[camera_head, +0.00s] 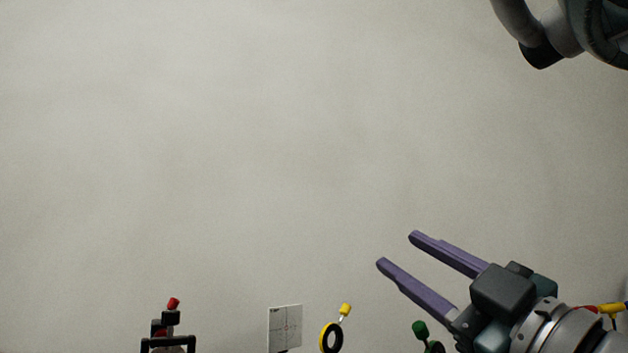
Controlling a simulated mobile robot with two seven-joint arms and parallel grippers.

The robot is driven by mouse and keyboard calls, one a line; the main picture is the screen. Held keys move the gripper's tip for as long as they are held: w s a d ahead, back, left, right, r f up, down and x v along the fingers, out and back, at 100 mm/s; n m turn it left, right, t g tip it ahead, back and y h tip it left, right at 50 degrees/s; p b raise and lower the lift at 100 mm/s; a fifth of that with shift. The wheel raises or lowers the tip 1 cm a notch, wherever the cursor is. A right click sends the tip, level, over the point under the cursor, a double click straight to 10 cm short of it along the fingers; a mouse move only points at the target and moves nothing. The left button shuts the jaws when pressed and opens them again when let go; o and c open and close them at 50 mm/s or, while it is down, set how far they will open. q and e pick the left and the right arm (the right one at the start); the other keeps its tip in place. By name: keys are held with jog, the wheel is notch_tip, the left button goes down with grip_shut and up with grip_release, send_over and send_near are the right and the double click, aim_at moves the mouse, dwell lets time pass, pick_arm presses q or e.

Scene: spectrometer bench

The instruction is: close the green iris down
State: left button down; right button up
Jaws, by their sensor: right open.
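The green iris (434,347) is at the bottom edge, with its green knob (420,330) sticking up and to the left. Most of the iris is cut off by the frame and by my right gripper beside it. My right gripper (396,250) comes in from the lower right. Its two purple fingers are apart, point up and to the left, and have nothing between them. In the picture the fingertips are above and left of the green knob. The left gripper is not in view.
A yellow iris (331,338) with a yellow knob stands left of the green one. A white crosshair card (285,328) and a dark mount with a red knob (173,303) stand farther left. Part of my arm shows at top right. The plain wall fills the rest.

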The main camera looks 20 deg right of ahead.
aim_at(419, 322)
notch_tip(419, 322, up, 13)
jog(key=p, duration=0.2)
jog(key=shift+p, duration=0.35)
